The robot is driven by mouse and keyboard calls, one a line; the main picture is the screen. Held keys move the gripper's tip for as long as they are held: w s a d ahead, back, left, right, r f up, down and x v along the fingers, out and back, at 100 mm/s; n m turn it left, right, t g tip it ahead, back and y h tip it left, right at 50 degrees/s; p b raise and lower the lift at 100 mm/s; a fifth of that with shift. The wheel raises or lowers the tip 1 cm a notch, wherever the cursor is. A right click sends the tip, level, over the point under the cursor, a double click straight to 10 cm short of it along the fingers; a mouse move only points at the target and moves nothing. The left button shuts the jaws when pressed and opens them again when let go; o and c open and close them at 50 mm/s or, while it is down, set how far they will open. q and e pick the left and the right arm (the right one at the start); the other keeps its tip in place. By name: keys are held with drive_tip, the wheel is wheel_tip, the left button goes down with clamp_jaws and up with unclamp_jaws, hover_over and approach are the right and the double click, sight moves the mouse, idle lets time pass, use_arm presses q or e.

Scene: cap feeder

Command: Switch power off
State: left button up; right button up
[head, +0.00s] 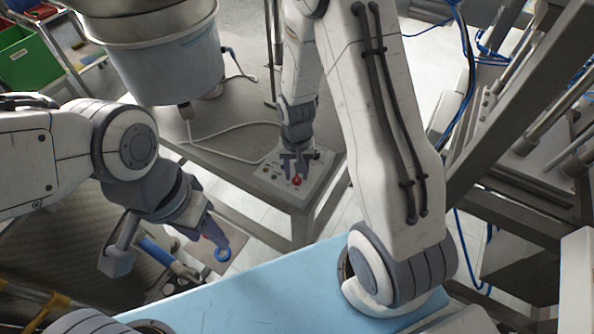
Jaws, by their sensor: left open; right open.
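A light grey control panel (267,176) lies on the near corner of the grey metal table. It carries a red knob or button (296,181) and several small dark controls. My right gripper (297,166) points down over the panel, open, with its fingers close above and behind the red control. I cannot tell whether they touch it. Part of the panel is hidden behind this gripper. My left gripper (168,256) is open, its fingers wide apart, to the lower left of the table. A small blue ring (222,254) shows at its right finger.
A large round feeder bowl (165,60) stands over the table (225,160), with a white cable behind the panel. A light blue surface (250,300) is in front. Metal framing (520,110) and blue hoses crowd the right. A green crate (25,58) is at far left.

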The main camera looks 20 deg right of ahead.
sight(296, 176)
wheel_tip(296, 176, up, 10)
idle(0.4)
idle(0.3)
